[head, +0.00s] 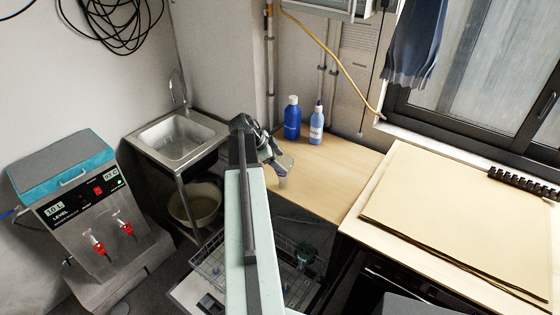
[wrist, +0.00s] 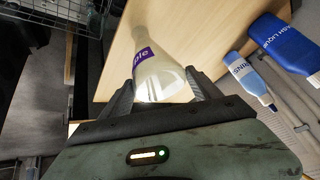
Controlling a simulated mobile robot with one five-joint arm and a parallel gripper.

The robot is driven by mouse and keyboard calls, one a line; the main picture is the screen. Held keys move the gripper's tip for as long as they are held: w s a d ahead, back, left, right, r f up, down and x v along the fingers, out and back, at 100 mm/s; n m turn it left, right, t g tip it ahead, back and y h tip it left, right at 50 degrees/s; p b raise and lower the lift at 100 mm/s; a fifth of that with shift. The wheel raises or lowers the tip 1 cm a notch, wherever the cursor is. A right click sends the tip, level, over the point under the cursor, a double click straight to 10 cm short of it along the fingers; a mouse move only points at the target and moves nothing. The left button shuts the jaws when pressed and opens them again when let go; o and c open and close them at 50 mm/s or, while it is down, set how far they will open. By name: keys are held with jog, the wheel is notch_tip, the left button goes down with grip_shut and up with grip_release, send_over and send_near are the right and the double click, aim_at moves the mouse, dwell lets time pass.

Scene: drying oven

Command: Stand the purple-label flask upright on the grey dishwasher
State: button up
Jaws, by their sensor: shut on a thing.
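My gripper (head: 272,155) is shut on the purple-label flask (wrist: 160,72), a clear conical flask. In the wrist view the gripper fingers (wrist: 160,92) stand on either side of its wide end, and its narrower end points away from the gripper. In the head view the flask (head: 284,164) is small and pale, with its narrow end lower in the picture, over the wooden top. An open wire rack (head: 212,262) shows low in the head view, partly behind my arm. I cannot tell which surface is the grey dishwasher.
A dark blue bottle (head: 292,118) and a lighter blue bottle (head: 316,124) stand at the back of the wooden worktop (head: 335,170). A sink (head: 178,138) is at left, near a bath with a teal lid (head: 62,165). A large board (head: 470,215) covers the right counter.

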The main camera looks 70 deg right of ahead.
jog(key=shift+f+b, duration=0.3)
jog(key=o, duration=1.5)
jog(key=shift+o, duration=0.2)
jog(key=p+v, duration=0.6)
jog(key=v, duration=0.1)
jog(key=shift+r, duration=0.35)
jog(key=shift+w+a, duration=0.1)
jog(key=shift+w, duration=0.05)
